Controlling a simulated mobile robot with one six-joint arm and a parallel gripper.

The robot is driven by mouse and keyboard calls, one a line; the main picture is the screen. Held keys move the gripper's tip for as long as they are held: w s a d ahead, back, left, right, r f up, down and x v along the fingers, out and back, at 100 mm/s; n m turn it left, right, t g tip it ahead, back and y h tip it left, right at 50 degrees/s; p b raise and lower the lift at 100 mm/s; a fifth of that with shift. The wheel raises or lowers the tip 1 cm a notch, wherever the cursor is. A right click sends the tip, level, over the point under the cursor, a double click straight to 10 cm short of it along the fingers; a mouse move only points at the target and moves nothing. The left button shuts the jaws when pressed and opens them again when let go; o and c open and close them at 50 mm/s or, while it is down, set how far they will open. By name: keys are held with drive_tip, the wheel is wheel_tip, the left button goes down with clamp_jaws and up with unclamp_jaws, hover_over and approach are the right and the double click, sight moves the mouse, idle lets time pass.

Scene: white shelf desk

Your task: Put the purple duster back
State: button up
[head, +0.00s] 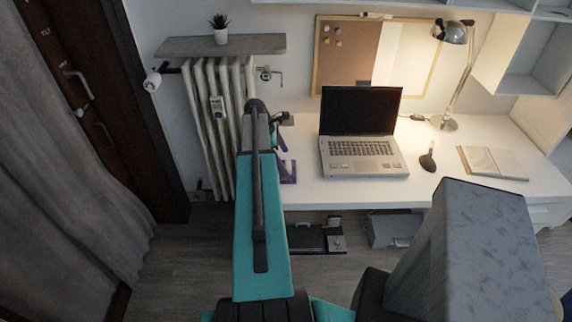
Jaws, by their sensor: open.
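A purple item (288,172) stands at the left end of the white desk (312,192), just right of my arm. It has a thin upright part and a flat foot. It is small and partly hidden by my arm, so I cannot tell whether it is the duster itself or a holder. My gripper (284,119) shows small and dark past the end of my teal arm, above the purple item. It is open, with nothing visible in it. Whether it touches the purple item is unclear.
An open laptop (361,150) sits right of the purple item. A black bulb-shaped object (428,160), a lamp (448,122) and an open book (492,161) are farther right. A radiator (212,110) under a plant shelf (220,46) stands left of the desk.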

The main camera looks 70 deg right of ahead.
drive_tip(key=b+v, duration=0.1)
drive_tip(key=v, duration=0.6)
drive_tip(key=shift+b, duration=0.35)
drive_tip(key=shift+w, duration=0.1)
idle(0.4)
drive_tip(key=w+a+f, duration=1.1)
drive_tip(key=a+f, duration=0.1)
drive_tip(key=a, duration=0.2)
drive_tip(key=w+a+f+m+y, duration=0.1)
drive_tip(key=w+a+f, duration=0.1)
drive_tip(key=a+f, duration=0.6)
drive_tip(key=w+a+f, duration=0.2)
drive_tip(key=a+f, duration=0.2)
drive_tip(key=a, duration=0.9)
drive_tip(key=s+a+f+m, duration=0.15)
drive_tip(key=a+f, duration=0.25)
drive_tip(key=a, duration=0.5)
drive_tip(key=s+a+f, duration=0.3)
drive_tip(key=a+f, duration=0.2)
drive_tip(key=a, duration=0.4)
drive_tip(key=s+a+f+m+g, duration=0.1)
drive_tip(key=s+a+f, duration=0.3)
drive_tip(key=s+a, duration=0.7)
drive_tip(key=shift+a+f+m+g+y, duration=0.3)
drive_tip(key=shift+a+f+m+y, duration=0.1)
drive_tip(key=shift+a, duration=0.15)
drive_tip(key=shift+s, duration=0.1)
